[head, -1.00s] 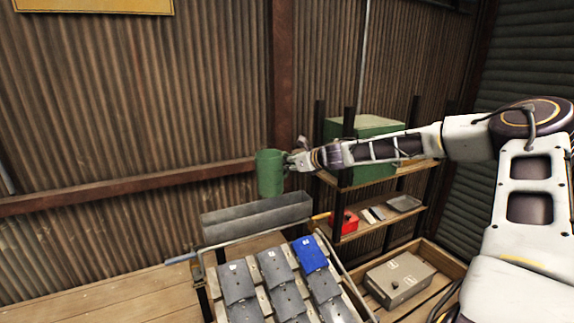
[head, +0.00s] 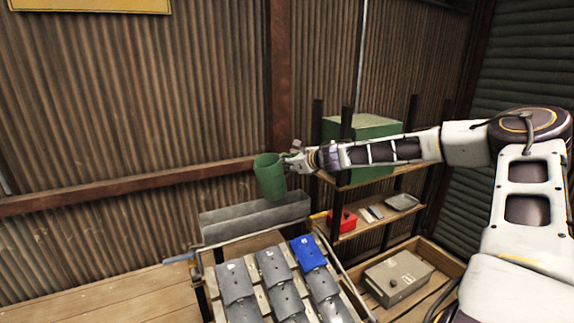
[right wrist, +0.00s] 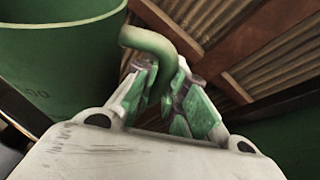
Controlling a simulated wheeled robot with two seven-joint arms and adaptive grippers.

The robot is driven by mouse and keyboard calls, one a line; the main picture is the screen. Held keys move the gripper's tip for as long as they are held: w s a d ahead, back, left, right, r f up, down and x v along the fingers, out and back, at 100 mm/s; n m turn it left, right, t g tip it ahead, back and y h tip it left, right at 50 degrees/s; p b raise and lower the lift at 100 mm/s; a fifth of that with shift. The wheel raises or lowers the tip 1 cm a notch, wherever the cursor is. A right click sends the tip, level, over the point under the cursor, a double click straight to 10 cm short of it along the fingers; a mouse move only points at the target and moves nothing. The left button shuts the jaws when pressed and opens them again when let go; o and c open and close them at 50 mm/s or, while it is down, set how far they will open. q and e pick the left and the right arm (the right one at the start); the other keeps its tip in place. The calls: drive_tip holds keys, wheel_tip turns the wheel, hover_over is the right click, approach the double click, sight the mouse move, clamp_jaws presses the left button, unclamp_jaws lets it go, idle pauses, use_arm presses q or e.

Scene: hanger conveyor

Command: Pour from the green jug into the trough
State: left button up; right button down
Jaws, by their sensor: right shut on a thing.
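The green jug (head: 270,178) is held above the grey trough (head: 254,216), its top tilted a little to the left. My right gripper (head: 291,163) is shut on the jug's handle at the jug's right side. In the right wrist view the green handle (right wrist: 150,45) lies between the fingers (right wrist: 167,92), and the jug's body (right wrist: 50,65) fills the upper left. The inside of the trough is partly hidden behind its front wall, and no liquid shows. My left gripper is not in view.
A slanted rack with grey plates (head: 274,268) and a blue plate (head: 307,252) stands in front of the trough. To the right are a shelf with a green box (head: 358,130) and a red item (head: 342,220), and a wooden crate with a grey case (head: 397,278).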

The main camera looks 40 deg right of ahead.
drive_tip(key=shift+d+r+n+h, duration=0.1)
drive_tip(key=shift+r+n+h, duration=0.2)
drive_tip(key=shift+r+n, duration=0.35)
drive_tip(key=shift+r, duration=0.1)
drive_tip(key=shift+r+n+h, duration=0.25)
drive_tip(key=shift+r+h, duration=0.05)
drive_tip(key=shift+r, duration=0.2)
idle(0.3)
drive_tip(key=shift+a+r+n+t+h+b, duration=0.2)
drive_tip(key=shift+r+n+t+h+b, duration=0.25)
drive_tip(key=shift+r+n+b, duration=0.3)
idle(1.1)
drive_tip(key=shift+s+a+r+n+h+b, duration=0.1)
drive_tip(key=shift+a+r+n+h+b, duration=0.35)
drive_tip(key=shift+n+h+b, duration=0.4)
idle(0.9)
drive_tip(key=shift+a+n+t+b, duration=0.55)
drive_tip(key=shift+a+n+b, duration=0.25)
drive_tip(key=shift+n+b, duration=0.15)
idle(1.2)
drive_tip(key=shift+s+a+f+n+h+b, duration=0.15)
drive_tip(key=shift+a+n+h+b, duration=0.15)
drive_tip(key=shift+n+b, duration=0.15)
